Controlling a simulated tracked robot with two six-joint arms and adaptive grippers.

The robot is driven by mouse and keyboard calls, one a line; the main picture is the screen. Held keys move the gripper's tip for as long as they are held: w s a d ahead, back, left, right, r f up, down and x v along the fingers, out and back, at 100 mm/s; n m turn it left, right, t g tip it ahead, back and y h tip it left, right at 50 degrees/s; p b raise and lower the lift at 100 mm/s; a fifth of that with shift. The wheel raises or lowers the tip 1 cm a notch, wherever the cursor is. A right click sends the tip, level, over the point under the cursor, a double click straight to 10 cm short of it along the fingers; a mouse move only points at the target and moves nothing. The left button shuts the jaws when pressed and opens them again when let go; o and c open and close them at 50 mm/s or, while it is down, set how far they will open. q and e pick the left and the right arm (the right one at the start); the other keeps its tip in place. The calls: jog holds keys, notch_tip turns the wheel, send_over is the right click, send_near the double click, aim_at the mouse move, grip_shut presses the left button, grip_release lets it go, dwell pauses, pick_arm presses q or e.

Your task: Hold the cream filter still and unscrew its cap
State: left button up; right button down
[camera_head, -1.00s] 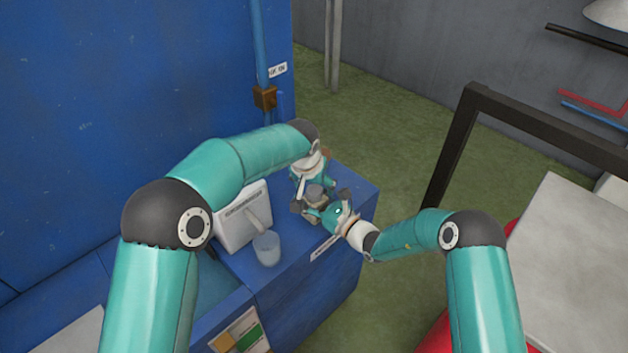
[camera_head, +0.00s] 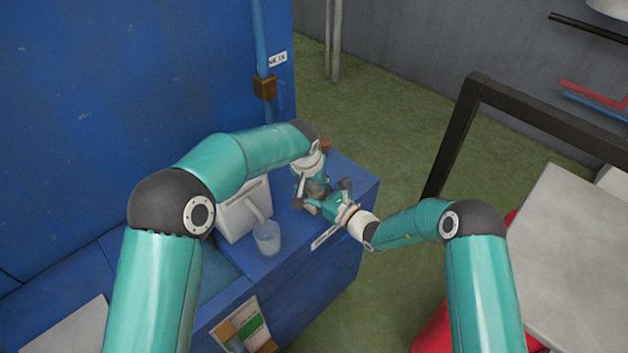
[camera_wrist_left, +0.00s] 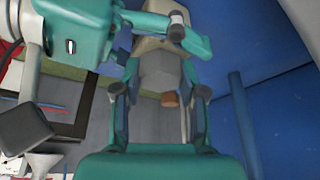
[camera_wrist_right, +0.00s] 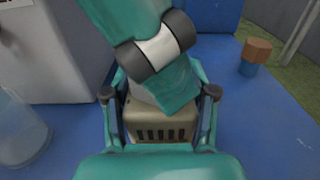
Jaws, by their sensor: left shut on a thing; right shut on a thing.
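The cream filter (camera_wrist_right: 160,122), with a row of dark slots, sits between the fingers of my right gripper (camera_wrist_right: 160,95) in the right wrist view. My right gripper is shut on its body. In the left wrist view, a grey cap (camera_wrist_left: 160,68) lies between the fingers of my left gripper (camera_wrist_left: 160,92), which is shut on it. The cream body (camera_wrist_left: 150,38) shows beyond the cap. In the head view, both grippers meet at the blue cabinet top, and they hide most of the filter. My left gripper covers part of the filter in the right wrist view.
A white box (camera_head: 243,212) and a clear cup (camera_head: 267,238) stand left of the grippers on the blue cabinet (camera_head: 345,230). A small brown-topped blue post (camera_wrist_right: 256,52) stands behind. A blue wall is at left, and a dark frame (camera_head: 455,135) is at right.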

pick_arm(q)
grip_shut()
jog(key=n+y, duration=0.1)
jog(key=n, duration=0.2)
jog(key=shift+d, duration=0.2)
jog(key=n+y, duration=0.1)
jog(key=n, duration=0.2)
jog(key=shift+d+n+y, duration=0.15)
jog(key=shift+n+y, duration=0.25)
jog(key=shift+n, duration=0.4)
jog(key=shift+r, duration=0.1)
jog(key=shift+r, duration=0.15)
jog(key=shift+r, duration=0.3)
